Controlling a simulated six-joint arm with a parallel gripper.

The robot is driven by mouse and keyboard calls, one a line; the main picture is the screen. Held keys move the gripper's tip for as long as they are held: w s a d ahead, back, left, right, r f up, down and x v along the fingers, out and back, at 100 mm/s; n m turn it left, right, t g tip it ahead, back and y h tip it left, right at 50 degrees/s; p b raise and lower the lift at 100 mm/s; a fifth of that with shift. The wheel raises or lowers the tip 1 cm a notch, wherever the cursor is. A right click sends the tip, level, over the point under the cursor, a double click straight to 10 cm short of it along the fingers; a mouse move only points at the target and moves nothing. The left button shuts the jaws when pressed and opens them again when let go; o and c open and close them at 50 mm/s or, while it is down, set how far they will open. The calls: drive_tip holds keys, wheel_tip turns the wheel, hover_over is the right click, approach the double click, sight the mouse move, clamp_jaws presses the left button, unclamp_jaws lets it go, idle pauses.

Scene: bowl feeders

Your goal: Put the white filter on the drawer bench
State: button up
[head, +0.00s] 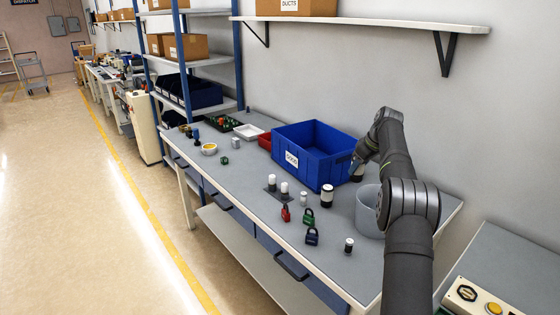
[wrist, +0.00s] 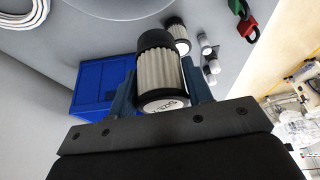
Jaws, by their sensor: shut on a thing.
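My gripper (wrist: 155,80) is shut on a white filter (wrist: 157,75), a pleated cylinder with a black cap and a pale labelled end. In the head view my gripper (head: 358,166) is at the right end of the blue bin, and the held filter (head: 357,175) shows partly beside it. Whether the filter touches anything below cannot be told. The drawer bench (head: 235,180) has a grey top with blue drawers under it. A similar filter (head: 327,195) stands upright on the bench in front of the bin; it also shows in the wrist view (wrist: 178,36).
The blue bin (head: 312,172) stands at the back of the bench. A grey round container (head: 368,212) is near my arm. Bare bench top shows left of the bin.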

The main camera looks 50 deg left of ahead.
drive_tip(key=s+a+n, duration=0.1)
drive_tip(key=s+a, duration=0.3)
drive_tip(key=f, duration=1.5)
drive_tip(key=shift+w+d, duration=0.1)
drive_tip(key=shift+w, duration=0.25)
drive_tip(key=o, duration=1)
drive_tip(key=shift+f, duration=0.15)
drive_tip(key=v, duration=1.2)
drive_tip(key=shift+w+g, duration=0.25)
drive_tip(key=shift+g, duration=0.05)
